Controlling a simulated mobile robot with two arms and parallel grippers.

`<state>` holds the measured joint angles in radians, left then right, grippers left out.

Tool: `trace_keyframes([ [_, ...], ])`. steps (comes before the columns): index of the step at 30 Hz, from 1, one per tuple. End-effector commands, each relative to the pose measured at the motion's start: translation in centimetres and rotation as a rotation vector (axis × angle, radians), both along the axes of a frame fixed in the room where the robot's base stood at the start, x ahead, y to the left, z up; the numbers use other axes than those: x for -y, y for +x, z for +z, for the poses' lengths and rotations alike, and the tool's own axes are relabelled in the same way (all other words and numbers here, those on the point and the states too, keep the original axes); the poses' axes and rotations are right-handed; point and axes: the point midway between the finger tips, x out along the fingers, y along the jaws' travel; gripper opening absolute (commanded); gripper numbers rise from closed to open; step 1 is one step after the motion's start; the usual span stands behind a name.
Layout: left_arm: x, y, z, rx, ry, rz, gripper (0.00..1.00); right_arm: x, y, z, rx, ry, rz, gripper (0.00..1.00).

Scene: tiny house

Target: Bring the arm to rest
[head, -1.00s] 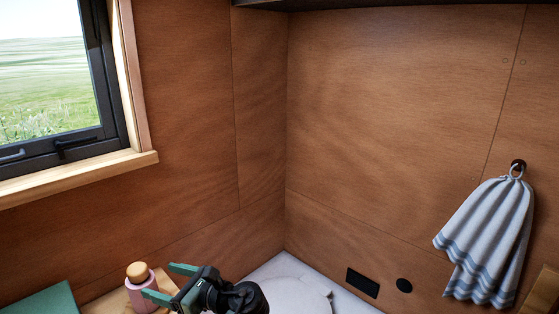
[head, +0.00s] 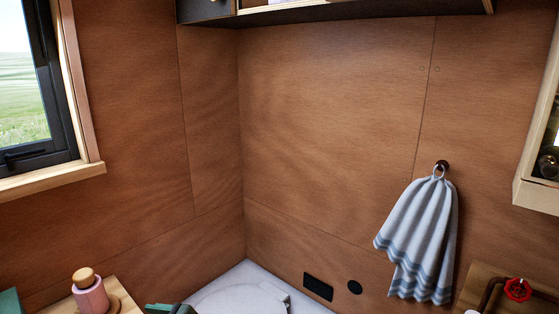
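The top of one gripper (head: 166,308), with a green finger and a dark body, shows at the bottom edge of the head view. It appears to be my right one, as its wrist lay on the right side a second ago. The rest of it is cut off by the frame, so its opening and anything between its fingers are hidden. It is just right of a pink bottle (head: 91,296) with a wooden cap, with a gap between them in the picture. My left gripper is not in view.
A pale round-edged basin or counter (head: 240,290) fills the corner. A striped towel (head: 420,240) hangs on the wall. A red valve handle (head: 517,289) is at lower right, below a wall cabinet (head: 540,190).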

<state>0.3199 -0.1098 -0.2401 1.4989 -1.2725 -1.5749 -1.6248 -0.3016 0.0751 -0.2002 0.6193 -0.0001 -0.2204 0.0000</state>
Motion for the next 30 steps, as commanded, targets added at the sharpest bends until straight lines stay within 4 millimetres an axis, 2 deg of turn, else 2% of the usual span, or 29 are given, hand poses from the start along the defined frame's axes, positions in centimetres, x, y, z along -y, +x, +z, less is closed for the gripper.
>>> trace_keyframes([
  [4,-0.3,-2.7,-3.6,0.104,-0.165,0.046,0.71,-0.6,0.4,0.0,0.006,0.007,0.002,0.36],
  [8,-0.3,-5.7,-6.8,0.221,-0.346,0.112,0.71,-0.3,0.4,0.0,0.006,0.003,0.003,0.36],
  [11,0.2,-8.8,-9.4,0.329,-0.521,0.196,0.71,0.2,0.4,0.0,0.006,-0.002,0.004,0.36],
  [15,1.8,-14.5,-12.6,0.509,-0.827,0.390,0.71,0.6,0.4,0.0,0.005,-0.006,0.003,0.36],
  [18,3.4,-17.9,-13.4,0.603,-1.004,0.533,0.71,0.6,0.4,0.0,0.005,-0.006,0.002,0.36],
  [21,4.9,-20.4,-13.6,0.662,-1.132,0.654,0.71,0.6,0.3,0.0,0.005,-0.007,0.001,0.36],
  [30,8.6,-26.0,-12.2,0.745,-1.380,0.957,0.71,0.6,0.2,0.0,0.003,-0.008,0.000,0.36],
])
